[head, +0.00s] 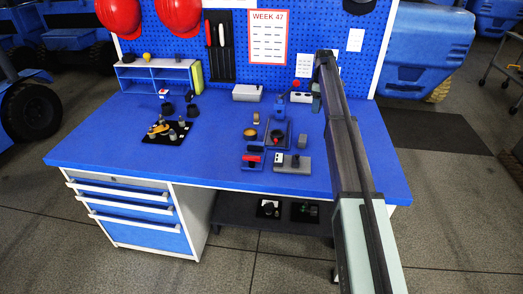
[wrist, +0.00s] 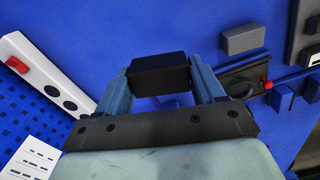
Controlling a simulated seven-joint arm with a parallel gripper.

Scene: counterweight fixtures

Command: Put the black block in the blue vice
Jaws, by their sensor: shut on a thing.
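The black block (wrist: 160,75) is between the two blue-grey fingers of my gripper (wrist: 160,84) in the wrist view. The gripper is shut on it, with a finger at each end, and the block is clear of the vice. The blue vice, as I take it, is the small blue fixture (head: 250,164) with a red bar near the bench's front middle; its blue blocks (wrist: 284,98) show at the right of the wrist view.
A dark fixture (head: 289,135) with a red knob stands behind the vice. A grey fixture (head: 301,164) and a grey block (head: 303,141) are to the right. A white power strip (wrist: 42,75) lies by the pegboard. The bench's left front is clear.

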